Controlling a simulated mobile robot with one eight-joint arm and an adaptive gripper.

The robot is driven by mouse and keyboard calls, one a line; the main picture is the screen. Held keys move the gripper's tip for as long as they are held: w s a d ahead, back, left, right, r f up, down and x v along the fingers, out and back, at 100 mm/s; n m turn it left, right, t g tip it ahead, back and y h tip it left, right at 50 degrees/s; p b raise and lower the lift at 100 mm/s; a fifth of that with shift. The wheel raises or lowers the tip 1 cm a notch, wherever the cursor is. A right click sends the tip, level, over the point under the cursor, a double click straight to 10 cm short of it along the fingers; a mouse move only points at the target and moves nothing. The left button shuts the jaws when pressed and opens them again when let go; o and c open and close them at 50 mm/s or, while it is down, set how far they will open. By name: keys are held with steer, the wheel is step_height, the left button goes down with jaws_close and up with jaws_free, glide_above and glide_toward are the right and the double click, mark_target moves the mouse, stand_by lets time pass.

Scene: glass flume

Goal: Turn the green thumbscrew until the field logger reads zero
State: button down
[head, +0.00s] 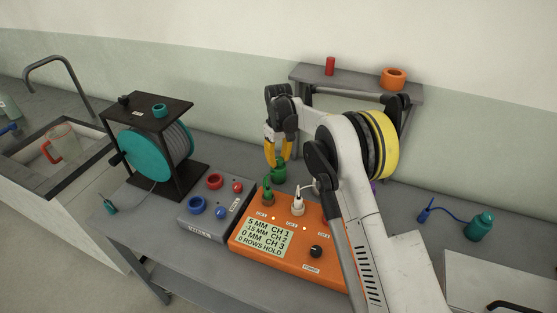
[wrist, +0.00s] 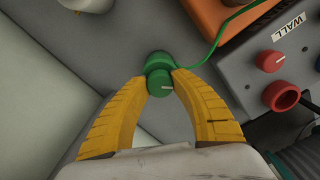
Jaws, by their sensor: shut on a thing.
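The green thumbscrew (wrist: 160,82), a knob with a pale index line, sits on a green body (head: 279,175) on the bench behind the logger. In the wrist view, my yellow gripper fingers (wrist: 158,75) are shut on it, one tip on each side. In the head view my gripper (head: 277,163) comes down on it from above, hiding its top. The orange field logger (head: 285,262) stands in front. Its display (head: 266,240) appears to read 5 MM CH 1, -15 MM CH 2, 0 MM CH 3, 0 ROWS HOLD. A green plug (head: 267,195) and a white plug (head: 298,204) stand in it.
A grey box (head: 205,225) with red and blue rings and knobs adjoins the logger's left. A teal reel (head: 145,158) on a black stand is farther left. A grey shelf (head: 355,84) stands behind my arm. A teal device (head: 479,227) with a blue plug lies right.

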mark_target(279, 159)
steer(key=c, duration=1)
jaws_free()
steer(key=shift+c, duration=0.2)
step_height(279, 159, up, 12)
